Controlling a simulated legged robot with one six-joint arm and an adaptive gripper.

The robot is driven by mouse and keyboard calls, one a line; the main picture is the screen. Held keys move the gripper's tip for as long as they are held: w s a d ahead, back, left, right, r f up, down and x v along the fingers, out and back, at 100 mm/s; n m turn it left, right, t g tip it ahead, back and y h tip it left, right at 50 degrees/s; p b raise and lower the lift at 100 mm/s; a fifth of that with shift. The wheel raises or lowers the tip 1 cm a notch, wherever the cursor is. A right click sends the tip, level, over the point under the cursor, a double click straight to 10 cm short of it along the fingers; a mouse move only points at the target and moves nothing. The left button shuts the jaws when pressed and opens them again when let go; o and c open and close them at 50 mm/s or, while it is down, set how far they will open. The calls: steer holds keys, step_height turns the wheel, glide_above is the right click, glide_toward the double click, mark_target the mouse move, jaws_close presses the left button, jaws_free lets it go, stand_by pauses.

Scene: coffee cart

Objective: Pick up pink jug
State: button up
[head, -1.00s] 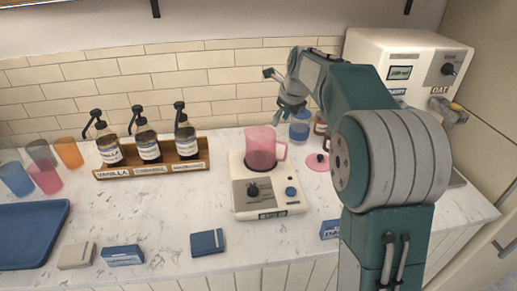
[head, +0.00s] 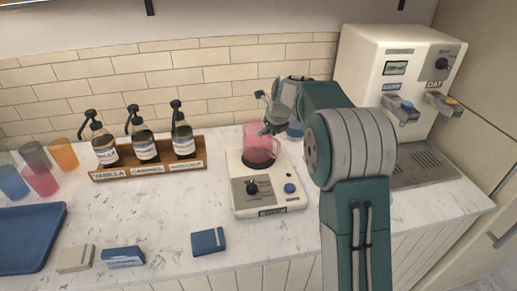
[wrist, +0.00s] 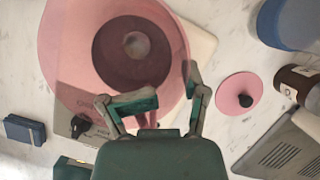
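The pink jug (head: 259,146) is see-through and stands upright on a white blender base (head: 247,206) with a dark dial and a blue button. In the wrist view I look down into the jug (wrist: 62,60), with its dark round bottom showing. My gripper (head: 269,128) is at the right side of the jug's top in the head view. In the wrist view my gripper (wrist: 172,86) has its fingers spread, one over the jug's edge and one beside its right side.
A pink lid with a black knob (wrist: 238,90) lies right of the jug. Coloured cups and a blue tray (head: 30,235) are at far left.

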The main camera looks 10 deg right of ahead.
steer(key=shift+w+d+f, duration=0.15)
steer(key=shift+w+f, duration=0.15)
steer(key=shift+f, duration=0.45)
steer(key=shift+d, duration=0.25)
steer(key=shift+c, duration=0.6)
steer(key=shift+a+r, duration=0.1)
steer(key=shift+a, duration=0.1)
jaws_close()
steer(key=shift+a, duration=0.1)
steer(key=shift+r, duration=0.1)
